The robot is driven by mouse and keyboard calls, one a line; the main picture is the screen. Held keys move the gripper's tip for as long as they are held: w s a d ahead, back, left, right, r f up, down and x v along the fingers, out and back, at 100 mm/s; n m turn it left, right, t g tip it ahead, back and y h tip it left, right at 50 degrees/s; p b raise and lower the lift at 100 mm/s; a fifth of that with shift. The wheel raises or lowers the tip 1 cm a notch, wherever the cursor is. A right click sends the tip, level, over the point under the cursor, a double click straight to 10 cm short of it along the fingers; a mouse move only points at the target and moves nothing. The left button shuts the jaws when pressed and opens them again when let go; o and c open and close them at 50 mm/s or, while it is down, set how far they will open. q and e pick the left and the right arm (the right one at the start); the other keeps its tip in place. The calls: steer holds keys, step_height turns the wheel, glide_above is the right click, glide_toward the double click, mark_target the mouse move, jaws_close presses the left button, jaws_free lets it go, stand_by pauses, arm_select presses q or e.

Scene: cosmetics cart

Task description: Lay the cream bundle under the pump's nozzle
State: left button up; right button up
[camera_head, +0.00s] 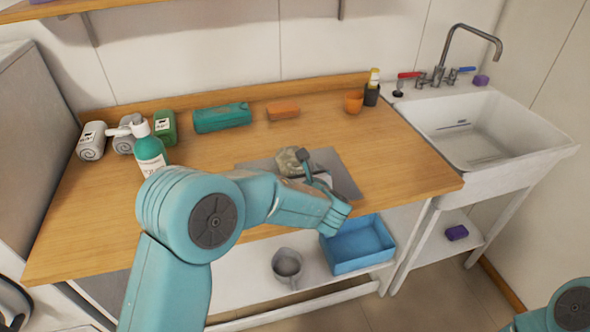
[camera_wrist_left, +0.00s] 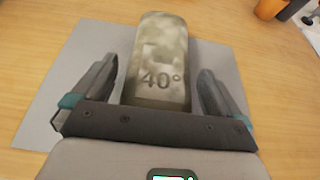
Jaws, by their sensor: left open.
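The mottled cream bundle (camera_head: 290,161), marked "40°", lies on a grey mat (camera_head: 345,178) near the counter's front edge. In the left wrist view the bundle (camera_wrist_left: 158,55) stands between the two fingers of my open left gripper (camera_wrist_left: 158,70), with a gap on each side. In the head view my left gripper (camera_head: 309,168) reaches over the mat and partly hides it. The pump (camera_head: 151,153) is a teal bottle with a white head and nozzle at the counter's left, the nozzle pointing left. My right gripper is out of view; only part of that arm shows bottom right.
A teal case (camera_head: 222,117), orange block (camera_head: 283,111), orange cup (camera_head: 353,101) and dark bottle (camera_head: 371,92) line the back. A sink (camera_head: 480,130) is at right. Blue tray (camera_head: 358,245) and grey mug (camera_head: 287,265) are below.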

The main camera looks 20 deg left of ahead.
arm_select(q)
steer(key=c, duration=1.2)
steer(key=shift+o, duration=0.2)
steer(key=shift+r, duration=0.1)
